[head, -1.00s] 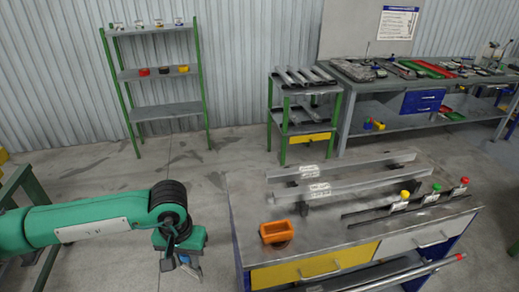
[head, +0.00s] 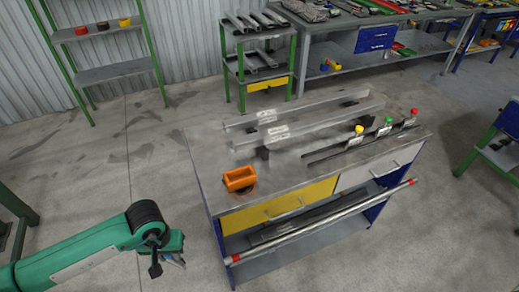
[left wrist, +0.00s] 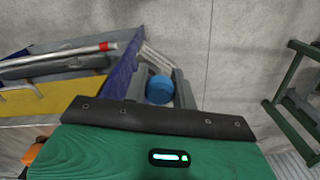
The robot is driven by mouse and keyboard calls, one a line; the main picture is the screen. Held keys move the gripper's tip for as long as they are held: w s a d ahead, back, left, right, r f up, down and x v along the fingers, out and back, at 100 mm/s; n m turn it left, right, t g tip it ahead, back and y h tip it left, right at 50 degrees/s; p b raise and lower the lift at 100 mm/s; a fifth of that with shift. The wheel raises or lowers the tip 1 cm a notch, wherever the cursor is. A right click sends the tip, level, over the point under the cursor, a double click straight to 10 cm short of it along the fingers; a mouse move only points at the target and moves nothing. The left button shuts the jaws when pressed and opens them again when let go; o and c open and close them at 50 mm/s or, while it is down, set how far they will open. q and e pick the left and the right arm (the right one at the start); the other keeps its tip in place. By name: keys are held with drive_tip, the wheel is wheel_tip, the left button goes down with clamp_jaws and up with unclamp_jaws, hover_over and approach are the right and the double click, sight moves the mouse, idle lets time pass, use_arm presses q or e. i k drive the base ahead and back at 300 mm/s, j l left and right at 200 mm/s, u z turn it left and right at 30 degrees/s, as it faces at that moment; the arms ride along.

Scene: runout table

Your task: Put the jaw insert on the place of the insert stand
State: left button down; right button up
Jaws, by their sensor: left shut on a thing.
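My left gripper (head: 174,262) is left of the runout table, out over the floor and apart from it. In the left wrist view its two grey fingers (left wrist: 161,88) are shut on a blue rounded piece, which I take for the jaw insert (left wrist: 159,90). The insert cannot be made out in the head view. An orange open-topped block (head: 240,179) sits on a dark round patch at the table's near left corner. It may be the insert stand, but I cannot tell. My right gripper is not in view.
The runout table (head: 215,160) carries long grey rails (head: 300,113) and a dark bar with yellow, green and red knobs (head: 388,131). A red-ended rod (head: 330,222) runs along its front. Shelving (head: 115,70) stands behind. The floor around my gripper is clear.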

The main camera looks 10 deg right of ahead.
sight(320, 157)
drive_tip(key=i+l+u, duration=0.1)
drive_tip(key=l, duration=0.45)
drive_tip(key=i+l+u, duration=0.15)
drive_tip(key=l, duration=0.4)
drive_tip(key=l+u, duration=0.1)
drive_tip(key=l, duration=0.45)
drive_tip(key=i, duration=0.05)
